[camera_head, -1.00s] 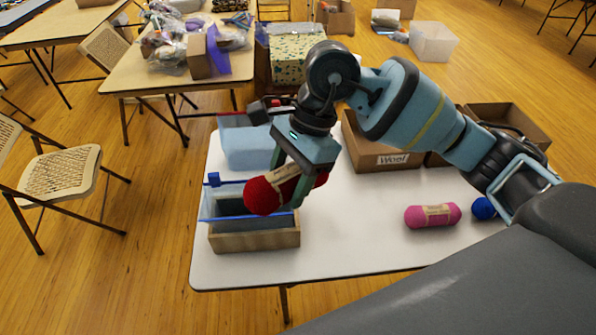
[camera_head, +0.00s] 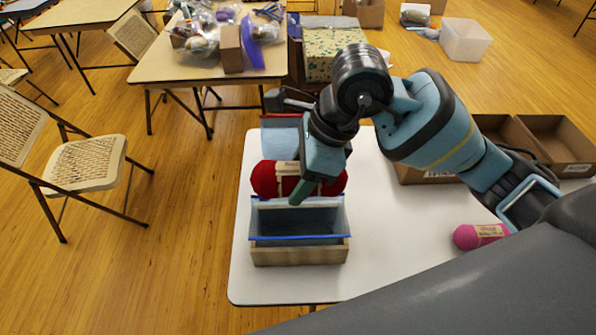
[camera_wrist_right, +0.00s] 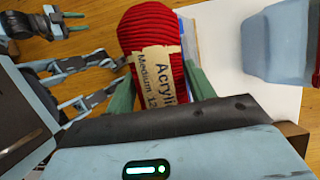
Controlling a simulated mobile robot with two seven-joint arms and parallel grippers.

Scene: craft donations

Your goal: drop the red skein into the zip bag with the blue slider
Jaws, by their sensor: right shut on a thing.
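My right gripper (camera_head: 305,190) is shut on the red skein (camera_head: 265,180), which has a tan paper label and lies crosswise in the head view. The skein also fills the upper middle of the right wrist view (camera_wrist_right: 150,30), between green fingers. A clear zip bag with blue edging (camera_head: 300,240) stands open in a wooden box (camera_head: 300,256). The skein appears just beyond its far rim in the head view; its height is hard to judge. I cannot make out the blue slider now. Parts of my left gripper (camera_wrist_right: 70,82) seem to show in the wrist view.
Another light blue bag or bin (camera_head: 280,122) stands behind, partly covered by my right gripper. Cardboard boxes (camera_head: 555,140) are at the table's right, and a pink skein (camera_head: 478,236) lies nearer. The white tabletop (camera_head: 400,250) is bare right of the wooden box.

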